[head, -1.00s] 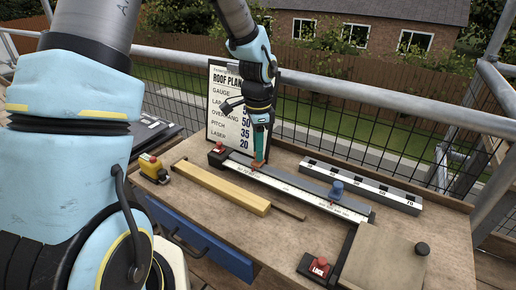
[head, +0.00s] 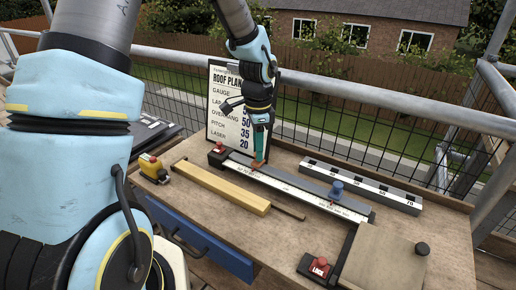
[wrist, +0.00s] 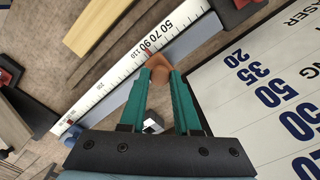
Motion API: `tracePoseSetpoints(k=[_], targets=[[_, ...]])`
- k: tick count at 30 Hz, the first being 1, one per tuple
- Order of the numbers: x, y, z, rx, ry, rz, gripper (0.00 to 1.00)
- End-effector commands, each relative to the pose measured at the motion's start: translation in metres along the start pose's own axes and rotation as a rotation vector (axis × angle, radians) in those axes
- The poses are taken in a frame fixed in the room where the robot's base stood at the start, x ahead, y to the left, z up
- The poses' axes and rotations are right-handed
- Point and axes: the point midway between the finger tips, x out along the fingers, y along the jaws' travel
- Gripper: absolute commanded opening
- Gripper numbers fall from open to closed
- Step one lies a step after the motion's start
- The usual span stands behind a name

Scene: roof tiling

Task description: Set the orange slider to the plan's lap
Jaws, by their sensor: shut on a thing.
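The orange slider (head: 258,165) sits on the long ruled rail (head: 285,184) near its far left end. My gripper (head: 261,152) points down and is shut on the slider. In the wrist view, both teal fingers of my gripper (wrist: 160,74) close on the orange slider (wrist: 159,61). The slider is beside the white scale (wrist: 130,65), near the printed numbers 50, 70, 90 and 110. A thin red mark lies close to it; its exact reading is too small to tell. The roof plan board (head: 216,110) stands behind; my arm partly covers its lap line.
A blue knob (head: 337,188) stands farther right on the rail. A grey block with a white numbered strip (head: 360,185) lies behind it. A yellow bar (head: 221,187) lies in front.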

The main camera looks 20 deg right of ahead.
Motion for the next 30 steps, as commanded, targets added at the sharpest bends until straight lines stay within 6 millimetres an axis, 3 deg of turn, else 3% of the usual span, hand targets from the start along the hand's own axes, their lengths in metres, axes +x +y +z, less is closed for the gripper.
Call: tracePoseSetpoints(k=[7, 15, 23, 24, 30], targets=[[-0.001, -0.003, 0.003, -0.002, -0.001, 0.001, 0.00], [-0.002, -0.030, 0.030, -0.005, -0.001, 0.001, 0.00], [0.000, -0.033, 0.033, -0.002, -0.002, -0.002, 0.00], [0.000, -0.033, 0.033, -0.002, -0.002, -0.003, 0.33], [0.000, -0.033, 0.032, -0.002, -0.001, -0.002, 0.56]])
